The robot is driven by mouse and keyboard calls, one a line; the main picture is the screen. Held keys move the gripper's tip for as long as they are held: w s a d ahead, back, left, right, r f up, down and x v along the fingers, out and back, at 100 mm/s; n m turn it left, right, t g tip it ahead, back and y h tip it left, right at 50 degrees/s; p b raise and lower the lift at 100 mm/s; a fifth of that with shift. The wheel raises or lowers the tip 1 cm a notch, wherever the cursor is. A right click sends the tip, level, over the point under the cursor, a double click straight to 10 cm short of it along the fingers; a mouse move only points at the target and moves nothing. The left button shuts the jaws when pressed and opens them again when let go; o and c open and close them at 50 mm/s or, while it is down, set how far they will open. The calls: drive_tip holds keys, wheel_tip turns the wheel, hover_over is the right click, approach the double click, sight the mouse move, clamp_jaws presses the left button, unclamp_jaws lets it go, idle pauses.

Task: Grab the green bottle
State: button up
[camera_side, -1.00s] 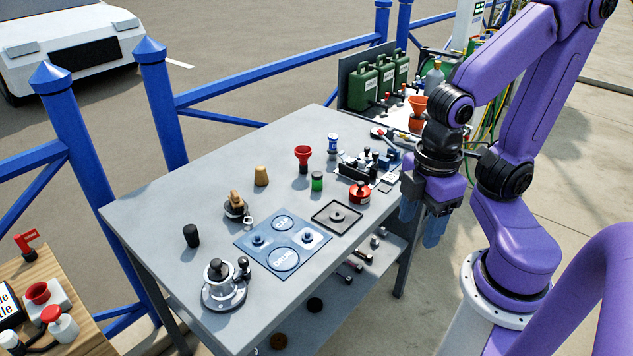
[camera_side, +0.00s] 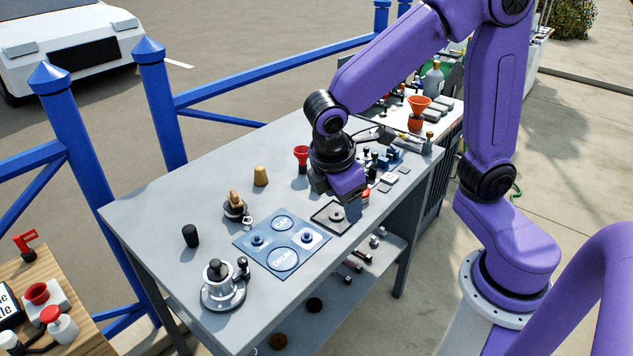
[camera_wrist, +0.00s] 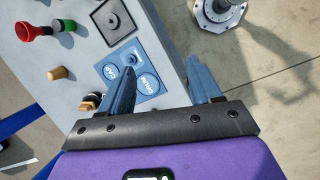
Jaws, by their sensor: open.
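The green bottle (camera_wrist: 64,25) is a small green cylinder with a dark cap. In the side view my gripper (camera_side: 345,200) hangs over the right part of the table, near the square black tray.
The black tray (camera_side: 334,216), blue mat (camera_side: 282,243) with round marks, tan cone (camera_side: 260,176), winch (camera_side: 222,288) and black cylinder (camera_side: 191,235) stand nearby. The table's left end is mostly clear.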

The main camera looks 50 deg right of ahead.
drive_tip(key=w+d+f+n+g+h, duration=0.1)
drive_tip(key=w+d+f+h, duration=0.2)
drive_tip(key=w, duration=0.5)
drive_tip(key=w+d+f+h, duration=0.2)
drive_tip(key=w+f+h, duration=0.15)
drive_tip(key=w, duration=0.45)
drive_tip(key=w+d+f+n+g+h, duration=0.1)
drive_tip(key=w+d+f+h, duration=0.2)
drive_tip(key=w, duration=0.6)
drive_tip(key=x, duration=0.7)
drive_tip(key=f+x, duration=0.1)
drive_tip(key=x, duration=0.3)
drive_tip(key=shift+s+a+f, duration=0.1)
drive_tip(key=shift+s+f, duration=0.1)
drive_tip(key=shift+s, duration=0.1)
drive_tip(key=shift+w+f+x, duration=0.1)
drive_tip(key=shift+w+x, duration=0.05)
drive_tip(key=shift+x, duration=1.25)
drive_tip(key=shift+w+f+x, duration=0.1)
drive_tip(key=shift+x, duration=1.25)
drive_tip(key=shift+a, duration=0.1)
drive_tip(key=c, duration=1)
